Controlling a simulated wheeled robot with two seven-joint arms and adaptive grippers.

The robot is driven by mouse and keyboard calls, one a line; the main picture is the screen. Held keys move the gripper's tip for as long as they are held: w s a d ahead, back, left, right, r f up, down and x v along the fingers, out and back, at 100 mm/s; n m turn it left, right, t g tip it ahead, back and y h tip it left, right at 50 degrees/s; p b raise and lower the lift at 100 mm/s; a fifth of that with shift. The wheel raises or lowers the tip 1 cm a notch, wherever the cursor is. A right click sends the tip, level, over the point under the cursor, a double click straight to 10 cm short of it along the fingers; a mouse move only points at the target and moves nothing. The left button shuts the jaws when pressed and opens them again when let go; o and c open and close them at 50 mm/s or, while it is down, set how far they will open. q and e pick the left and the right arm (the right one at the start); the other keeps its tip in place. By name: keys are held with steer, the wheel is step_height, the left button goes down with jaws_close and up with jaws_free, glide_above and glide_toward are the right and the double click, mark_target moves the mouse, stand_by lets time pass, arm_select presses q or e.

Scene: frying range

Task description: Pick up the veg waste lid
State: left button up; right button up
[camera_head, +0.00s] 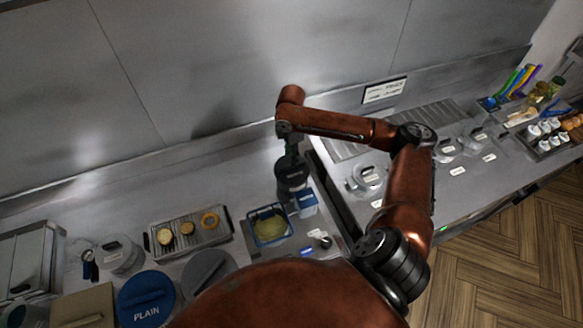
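No label reading veg waste is legible, so I cannot tell for sure which lid it is. A round grey lid (205,268) with a bar handle lies at the lower middle, partly hidden by my own arm. A round blue lid (147,297) beside it on the left reads PLAIN. My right gripper (294,186) points down over the counter, beside a small blue-and-white container (306,204) and behind the fry basket. Its fingertips are dark and indistinct, so its opening and any contact are unclear. My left gripper is not in view.
A blue-rimmed basket (254,230) of yellow food stands in front of my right gripper. A tray (160,251) with round pieces is left of it. Clear-lidded containers (370,177) stand at right. A steel wall (200,70) rises behind; bare counter (225,180) lies left of the gripper.

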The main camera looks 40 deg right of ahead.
mark_target(292, 168)
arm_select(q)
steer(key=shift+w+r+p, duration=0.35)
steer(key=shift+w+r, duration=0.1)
arm_select(e)
steer(key=shift+s+f, duration=0.15)
steer(key=shift+f, duration=1)
steer(key=shift+s+f, duration=0.1)
steer(key=shift+f, duration=1.05)
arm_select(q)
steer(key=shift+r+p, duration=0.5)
arm_select(e)
steer(key=shift+f, duration=0.25)
jaws_close()
